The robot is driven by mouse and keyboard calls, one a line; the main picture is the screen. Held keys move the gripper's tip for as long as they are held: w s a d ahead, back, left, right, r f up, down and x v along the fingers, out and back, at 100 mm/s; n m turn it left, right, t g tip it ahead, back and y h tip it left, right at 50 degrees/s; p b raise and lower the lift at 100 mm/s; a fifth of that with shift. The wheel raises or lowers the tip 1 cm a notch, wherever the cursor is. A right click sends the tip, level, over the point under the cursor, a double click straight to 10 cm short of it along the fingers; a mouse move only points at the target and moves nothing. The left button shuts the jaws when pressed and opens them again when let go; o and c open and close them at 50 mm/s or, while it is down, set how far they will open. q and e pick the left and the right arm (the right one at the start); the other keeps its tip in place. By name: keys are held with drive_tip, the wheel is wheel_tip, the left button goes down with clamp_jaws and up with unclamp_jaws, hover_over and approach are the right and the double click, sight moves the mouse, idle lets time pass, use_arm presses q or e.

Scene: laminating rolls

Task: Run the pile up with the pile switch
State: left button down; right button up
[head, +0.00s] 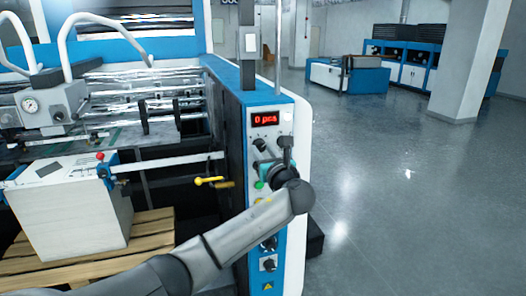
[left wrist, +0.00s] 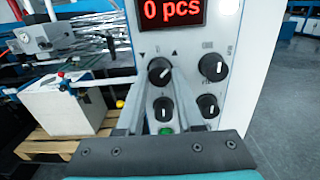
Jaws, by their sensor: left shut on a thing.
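The pile switch (left wrist: 159,71) is a black rotary knob with a white pointer line, under small down and up triangles on the control panel. In the left wrist view its pointer seems to lean up and to the right. My left gripper (head: 266,158) reaches the panel, its two fingers on either side of the switch and shut on it. In the head view the gripper partly hides the knobs. The pile (head: 75,212) is a white block of sheets on a wooden pallet (head: 140,238), left of the panel. My right gripper is not in view.
A red display (head: 265,118) reads "0 pcs" above the knobs. Other black knobs (left wrist: 213,67) and a green button (left wrist: 166,131) sit close by. A yellow-handled lever (head: 209,181) sticks out left of the panel. Open grey floor (head: 410,200) lies to the right.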

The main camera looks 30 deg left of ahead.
use_arm(q)
drive_tip(key=shift+n, duration=0.3)
drive_tip(key=n, duration=0.3)
drive_tip(key=shift+n, duration=0.3)
drive_tip(key=shift+n+b, duration=0.7)
drive_tip(key=shift+n, duration=1.5)
drive_tip(key=c, duration=0.5)
unclamp_jaws()
drive_tip(key=shift+c, duration=0.2)
drive_tip(key=b+v, duration=0.2)
drive_tip(key=v, duration=1.3)
